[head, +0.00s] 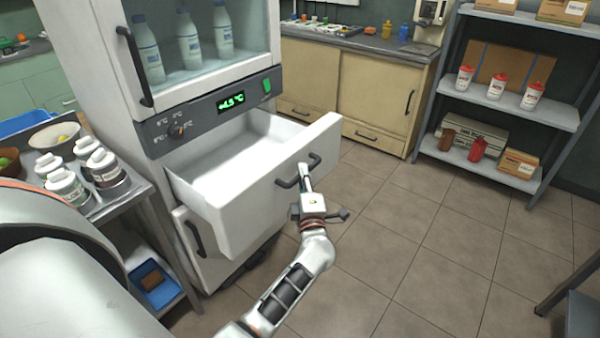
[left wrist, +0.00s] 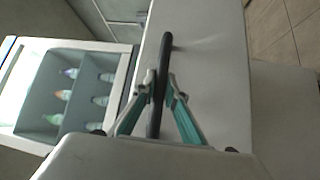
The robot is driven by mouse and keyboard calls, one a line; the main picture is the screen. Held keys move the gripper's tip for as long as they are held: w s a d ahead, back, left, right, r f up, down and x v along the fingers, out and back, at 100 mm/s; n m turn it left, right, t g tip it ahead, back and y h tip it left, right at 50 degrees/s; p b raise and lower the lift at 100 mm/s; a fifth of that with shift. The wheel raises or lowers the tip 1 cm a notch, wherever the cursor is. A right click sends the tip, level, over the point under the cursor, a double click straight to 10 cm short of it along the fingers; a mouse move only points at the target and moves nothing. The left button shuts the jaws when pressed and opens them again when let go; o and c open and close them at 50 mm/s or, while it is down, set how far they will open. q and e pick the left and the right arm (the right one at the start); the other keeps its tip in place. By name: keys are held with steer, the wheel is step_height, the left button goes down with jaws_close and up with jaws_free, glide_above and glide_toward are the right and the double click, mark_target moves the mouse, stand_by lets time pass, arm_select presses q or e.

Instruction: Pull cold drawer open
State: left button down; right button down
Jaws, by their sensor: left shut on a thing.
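The cold drawer (head: 250,200) is a white drawer in the fridge, below the panel with the green readout. It is pulled out, and its white inside looks empty. Its dark bar handle (head: 289,182) is on the front face. My left gripper (head: 304,172) is at the handle. In the left wrist view the fingers of my left gripper (left wrist: 161,92) are closed around the handle (left wrist: 165,60), one on each side. My right gripper is not in view.
The fridge (head: 130,75) has a glass door with several bottles behind it. A metal table (head: 120,200) with white tubs stands close on the left. A shelf rack (head: 520,113) stands at the right. The tiled floor (head: 400,240) right of the drawer is clear.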

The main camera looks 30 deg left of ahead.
arm_select(q)
steer(key=shift+s+d, duration=0.1)
steer(key=shift+d, duration=0.55)
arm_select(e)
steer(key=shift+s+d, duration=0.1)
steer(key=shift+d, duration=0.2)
arm_select(q)
steer(key=shift+f, duration=0.1)
steer(key=c, duration=2)
jaws_free()
steer(key=shift+c, duration=0.2)
steer(key=v, duration=1.2)
